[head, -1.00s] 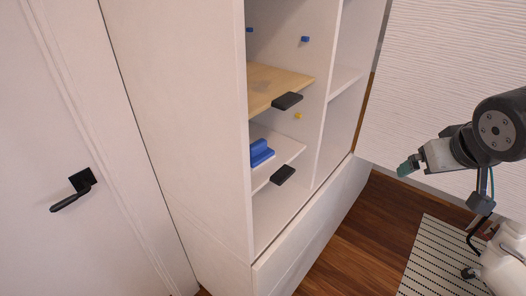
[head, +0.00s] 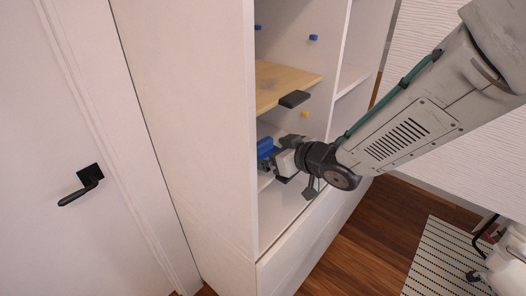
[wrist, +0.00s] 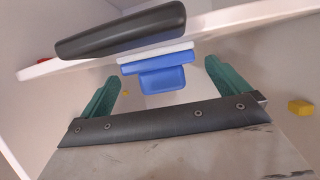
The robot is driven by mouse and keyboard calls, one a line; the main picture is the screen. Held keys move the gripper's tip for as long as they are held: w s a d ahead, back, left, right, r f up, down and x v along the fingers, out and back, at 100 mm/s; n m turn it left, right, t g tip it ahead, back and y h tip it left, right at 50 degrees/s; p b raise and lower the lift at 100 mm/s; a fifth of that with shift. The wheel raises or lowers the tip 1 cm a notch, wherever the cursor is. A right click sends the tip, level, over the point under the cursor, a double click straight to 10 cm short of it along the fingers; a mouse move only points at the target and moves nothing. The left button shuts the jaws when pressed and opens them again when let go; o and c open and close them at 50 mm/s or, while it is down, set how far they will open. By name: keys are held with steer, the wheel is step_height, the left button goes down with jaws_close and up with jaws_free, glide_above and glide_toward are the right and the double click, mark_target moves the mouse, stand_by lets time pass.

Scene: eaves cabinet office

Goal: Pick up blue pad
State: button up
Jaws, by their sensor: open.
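The blue pad (head: 266,146), a blue piece with a raised block, sits on the lower white shelf of the open cabinet in the head view. In the wrist view the blue pad (wrist: 162,78) shows ahead, between my two green fingers and beyond their tips. My gripper (wrist: 160,72) is open and empty. In the head view my gripper (head: 272,162) is inside the cabinet bay, close beside the pad, and my wrist partly hides both. I cannot tell whether a finger touches the pad.
A wooden shelf (head: 283,84) with another black handle (head: 294,99) is overhead. A yellow block (wrist: 300,107) is at right. The cabinet side panel (head: 200,120) stands left.

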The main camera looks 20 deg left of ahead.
mark_target(267, 150)
steer(key=x, duration=0.3)
steer(key=shift+w+a, duration=0.1)
steer(key=shift+a, duration=0.05)
steer(key=c, duration=1)
